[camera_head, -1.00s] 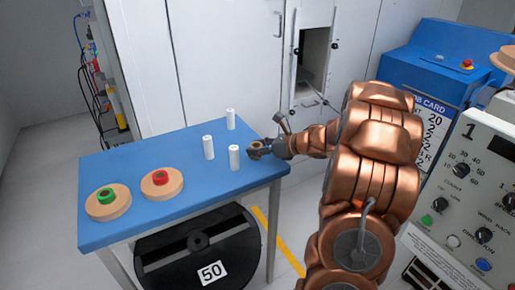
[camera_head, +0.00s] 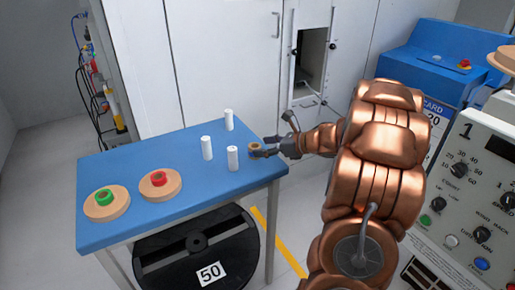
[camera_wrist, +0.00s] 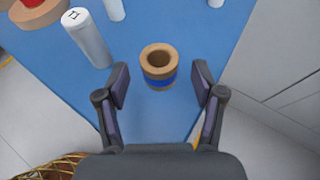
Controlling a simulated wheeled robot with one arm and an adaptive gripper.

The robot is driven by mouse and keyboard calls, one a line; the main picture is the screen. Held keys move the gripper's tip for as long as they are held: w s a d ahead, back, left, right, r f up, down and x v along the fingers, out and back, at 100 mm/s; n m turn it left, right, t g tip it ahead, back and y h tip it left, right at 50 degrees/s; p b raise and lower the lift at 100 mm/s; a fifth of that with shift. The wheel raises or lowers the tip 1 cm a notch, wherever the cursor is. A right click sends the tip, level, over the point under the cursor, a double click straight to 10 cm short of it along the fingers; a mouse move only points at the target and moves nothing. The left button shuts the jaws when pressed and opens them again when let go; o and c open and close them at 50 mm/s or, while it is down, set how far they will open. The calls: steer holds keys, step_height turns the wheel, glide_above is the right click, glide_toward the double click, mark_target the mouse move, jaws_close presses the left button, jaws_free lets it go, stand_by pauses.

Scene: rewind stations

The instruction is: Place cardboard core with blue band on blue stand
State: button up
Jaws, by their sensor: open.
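The cardboard core with a blue band (camera_wrist: 159,67) stands upright on the blue table (camera_wrist: 165,108) in the wrist view. In the head view it is a small tan ring (camera_head: 254,147) near the table's right edge. My gripper (camera_wrist: 161,82) is open, one dark finger on each side of the core, with visible gaps, so it does not hold it. In the head view my gripper (camera_head: 265,147) reaches in from the right. I cannot pick out a separate blue stand in either view.
Several white cylinders stand close to the core, one (camera_head: 232,158) just left of it. A black reel (camera_head: 198,250) is below. A control panel (camera_head: 470,200) stands right.

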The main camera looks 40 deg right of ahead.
steer(key=b+v, duration=0.1)
steer(key=v, duration=0.7)
steer(key=shift+s+d+r, duration=0.1)
steer(key=shift+s, duration=0.15)
steer(key=w+d+r+m+h, duration=0.3)
steer(key=w+r+m+h, duration=0.55)
steer(key=m, duration=0.75)
steer(key=s+a+f+m+g, duration=0.4)
steer(key=s+a+m, duration=0.4)
steer(key=s+a, duration=0.3)
steer(key=s+a+f+m+g+y, duration=0.1)
steer(key=s+a+f+m+g, duration=0.4)
steer(key=s+a+m, duration=0.4)
steer(key=s+a+f+m+g+y, duration=0.1)
steer(key=s+a+f+m+g, duration=0.4)
steer(key=s+a, duration=0.8)
steer(key=s+m+g, duration=0.1)
steer(key=s+m, duration=0.2)
steer(key=s, duration=0.2)
steer(key=shift+f+m, duration=0.15)
steer(key=shift+m, duration=0.25)
